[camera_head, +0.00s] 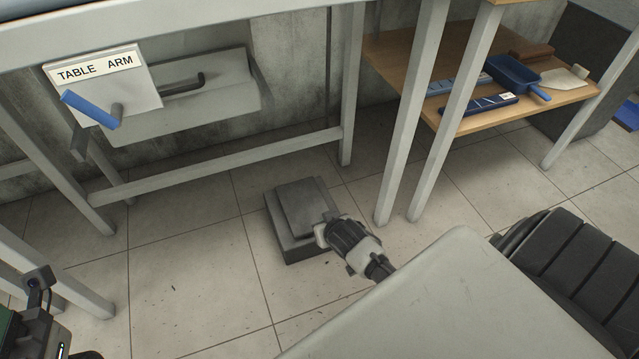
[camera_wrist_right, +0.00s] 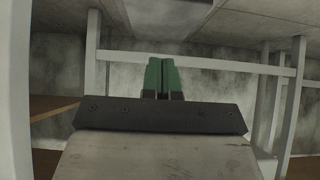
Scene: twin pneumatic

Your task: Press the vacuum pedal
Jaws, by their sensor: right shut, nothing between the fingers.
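The vacuum pedal (camera_head: 305,207) is a dark grey box with a raised, sloping top plate, on the tiled floor below the bench in the head view. My right gripper (camera_head: 326,229) is at the pedal's right side, close over its edge; whether it touches the plate I cannot tell. In the right wrist view its green fingertips (camera_wrist_right: 160,73) are together with nothing between them. The pedal is not recognisable in that view. Part of my left arm shows at the lower left of the head view, but its jaws are not in view.
A bench frame (camera_head: 215,180) with a "TABLE ARM" sign (camera_head: 100,68) and a blue-handled lever (camera_head: 90,108) stands behind the pedal. A wooden shelf (camera_head: 555,100) with a blue dustpan (camera_head: 515,73) is at right. The floor left of the pedal is clear.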

